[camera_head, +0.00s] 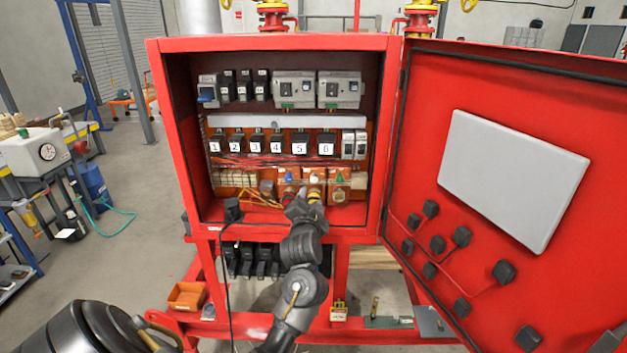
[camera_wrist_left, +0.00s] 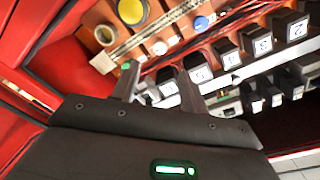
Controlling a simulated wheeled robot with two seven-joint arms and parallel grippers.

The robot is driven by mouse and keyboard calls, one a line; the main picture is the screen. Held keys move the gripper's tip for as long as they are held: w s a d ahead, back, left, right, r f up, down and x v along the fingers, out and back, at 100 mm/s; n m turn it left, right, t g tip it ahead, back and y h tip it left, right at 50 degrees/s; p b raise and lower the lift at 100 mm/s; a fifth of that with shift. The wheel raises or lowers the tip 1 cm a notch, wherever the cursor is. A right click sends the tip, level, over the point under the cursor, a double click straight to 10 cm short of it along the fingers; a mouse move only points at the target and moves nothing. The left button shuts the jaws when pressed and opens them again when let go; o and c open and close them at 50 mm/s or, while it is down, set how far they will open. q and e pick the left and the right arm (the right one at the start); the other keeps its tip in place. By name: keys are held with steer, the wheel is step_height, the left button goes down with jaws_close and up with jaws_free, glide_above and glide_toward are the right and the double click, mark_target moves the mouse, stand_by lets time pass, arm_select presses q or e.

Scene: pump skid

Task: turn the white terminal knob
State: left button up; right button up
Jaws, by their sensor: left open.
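The white terminal knob (camera_head: 314,178) sits on the terminal row low in the open red cabinet, between a blue knob (camera_head: 289,177) and a green knob (camera_head: 339,177). My left gripper (camera_head: 306,196) is just in front of and below it in the head view. In the left wrist view the white knob (camera_wrist_left: 160,47) lies beyond the fingertips, roughly in line with the gap between them. The left gripper (camera_wrist_left: 157,75) is open with nothing between its fingers. No contact with the knob shows. My right gripper is not in view.
The blue knob (camera_wrist_left: 201,24) and green knob (camera_wrist_left: 126,65) flank the white one closely. Numbered black relays (camera_head: 276,142) stand above the terminals. The cabinet's red door (camera_head: 420,165) stands open at right. An orange bin (camera_head: 187,296) and a padlock (camera_head: 338,313) are below.

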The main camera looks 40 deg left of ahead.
mark_target(314, 180)
arm_select(q)
steer(key=p+x, duration=0.3)
steer(key=x, duration=0.6)
steer(key=shift+w+a, duration=0.2)
steer(key=shift+w, duration=0.15)
steer(key=shift+w+a, duration=0.3)
steer(key=shift+w, duration=0.1)
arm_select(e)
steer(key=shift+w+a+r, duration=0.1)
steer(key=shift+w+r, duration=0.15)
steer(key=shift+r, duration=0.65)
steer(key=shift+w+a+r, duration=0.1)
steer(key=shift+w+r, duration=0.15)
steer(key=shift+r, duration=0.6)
arm_select(q)
jaws_close()
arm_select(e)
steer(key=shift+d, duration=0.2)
